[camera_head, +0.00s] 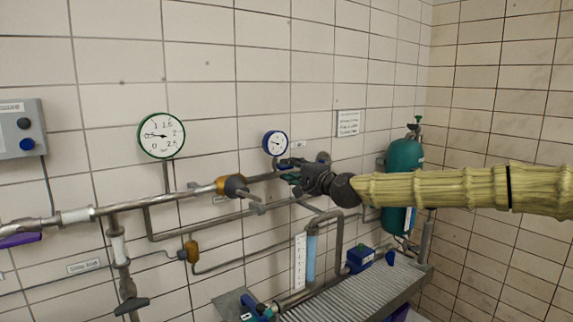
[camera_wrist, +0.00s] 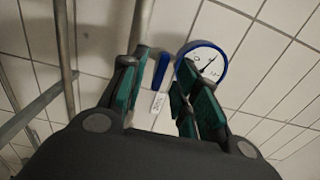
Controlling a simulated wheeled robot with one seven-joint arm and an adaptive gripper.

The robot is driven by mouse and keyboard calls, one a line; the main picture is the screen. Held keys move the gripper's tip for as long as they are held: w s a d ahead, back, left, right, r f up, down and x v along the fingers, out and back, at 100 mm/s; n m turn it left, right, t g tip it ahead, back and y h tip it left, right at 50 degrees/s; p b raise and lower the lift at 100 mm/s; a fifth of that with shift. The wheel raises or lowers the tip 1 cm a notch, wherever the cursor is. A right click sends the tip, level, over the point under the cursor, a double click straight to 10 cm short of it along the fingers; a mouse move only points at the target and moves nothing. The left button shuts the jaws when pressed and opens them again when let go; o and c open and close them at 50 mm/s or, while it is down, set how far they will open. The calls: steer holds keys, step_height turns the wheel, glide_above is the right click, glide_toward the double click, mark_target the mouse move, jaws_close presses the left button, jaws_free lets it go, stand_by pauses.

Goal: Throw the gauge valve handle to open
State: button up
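The blue-rimmed gauge (camera_head: 275,143) is on the pipework by the tiled wall, just above and left of my gripper (camera_head: 288,172) in the head view. In the wrist view the gauge (camera_wrist: 204,62) shows near the right finger. A short blue handle (camera_wrist: 161,69) appears in the gap between the fingers of my gripper (camera_wrist: 155,92). The fingers are apart, and I see nothing clamped between them. I cannot tell whether they touch the handle. In the head view the handle is not clearly visible near my gripper.
A green-rimmed gauge (camera_head: 161,135) stands to the left. A brass fitting (camera_head: 231,186) sits on the pipe left of my gripper. A green tank (camera_head: 404,172) stands at the right. A metal grating (camera_head: 345,296) lies below. A white tag (camera_wrist: 157,102) shows below the handle.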

steer(key=shift+p+x, duration=0.35)
steer(key=shift+x, duration=0.95)
jaws_close()
